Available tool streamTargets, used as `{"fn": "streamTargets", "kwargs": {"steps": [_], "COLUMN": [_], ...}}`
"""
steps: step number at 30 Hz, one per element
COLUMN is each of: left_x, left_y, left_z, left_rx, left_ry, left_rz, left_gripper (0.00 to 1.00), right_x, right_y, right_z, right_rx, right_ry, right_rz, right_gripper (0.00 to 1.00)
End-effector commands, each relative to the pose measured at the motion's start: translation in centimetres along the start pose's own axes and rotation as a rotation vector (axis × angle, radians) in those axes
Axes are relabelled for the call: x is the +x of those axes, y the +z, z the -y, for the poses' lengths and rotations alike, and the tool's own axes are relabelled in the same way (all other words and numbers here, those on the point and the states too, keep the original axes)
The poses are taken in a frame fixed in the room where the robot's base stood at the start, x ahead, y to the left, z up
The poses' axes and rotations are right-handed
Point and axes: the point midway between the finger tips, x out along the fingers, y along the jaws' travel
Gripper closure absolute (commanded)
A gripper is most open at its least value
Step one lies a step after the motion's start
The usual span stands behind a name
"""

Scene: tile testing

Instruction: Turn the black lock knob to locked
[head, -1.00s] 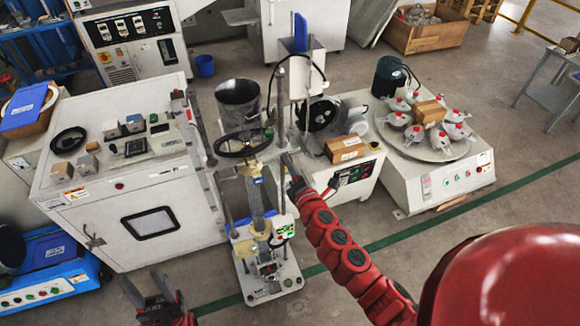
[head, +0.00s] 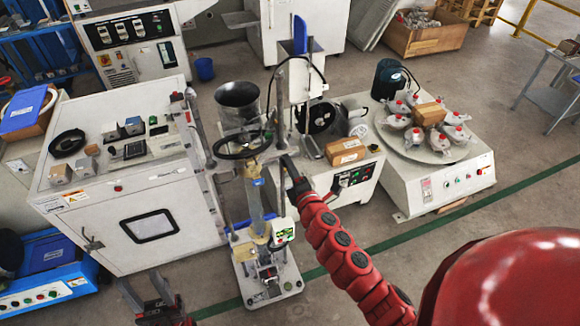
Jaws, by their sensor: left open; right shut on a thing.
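The tile tester (head: 262,205) is a tall, narrow stand in the middle of the head view. It has a black handwheel (head: 243,145) near its top and a pale base (head: 268,290) on the floor. My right gripper (head: 287,165) is dark and small here, at the tester's upper right side, just right of the handwheel. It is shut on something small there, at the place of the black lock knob. The gripper hides the knob, so its angle cannot be read. My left gripper (head: 146,288) is open and empty at the lower left, apart from the tester.
A white cabinet (head: 95,215) stands close left of the tester. A grey bucket (head: 238,100) is behind it. A control box (head: 355,180) with a cardboard box on top and a round table (head: 425,150) of flasks stand to the right. Floor in front is mostly clear.

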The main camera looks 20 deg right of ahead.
Motion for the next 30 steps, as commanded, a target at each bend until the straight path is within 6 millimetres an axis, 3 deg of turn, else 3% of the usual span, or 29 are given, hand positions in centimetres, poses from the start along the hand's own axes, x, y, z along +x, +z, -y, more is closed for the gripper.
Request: {"fn": "streamTargets", "kwargs": {"steps": [1,6,17,23,30], "left_x": [0.0,0.0,-0.1,-0.8,-1.7], "left_y": [0.0,0.0,0.0,0.1,0.3], "left_z": [0.0,0.0,0.0,0.0,-0.1], "left_rx": [0.000,0.000,0.000,0.000,0.000], "left_ry": [0.000,0.000,0.000,0.000,0.000], "left_rz": [0.000,0.000,0.000,0.000,0.000], "left_gripper": [0.50,0.50,0.50,0.50,0.50], "right_x": [0.0,0.0,-0.4,-3.1,-8.8], "right_y": [0.0,0.0,0.1,0.0,0.0], "right_z": [0.0,0.0,0.1,0.3,0.4], "right_rx": [0.001,0.000,-0.001,-0.002,0.000], "right_ry": [0.000,0.000,0.000,-0.002,-0.004], "right_rz": [0.000,0.000,0.001,0.000,0.002], "right_gripper": [0.61,0.33,0.33,0.33,0.33]}}
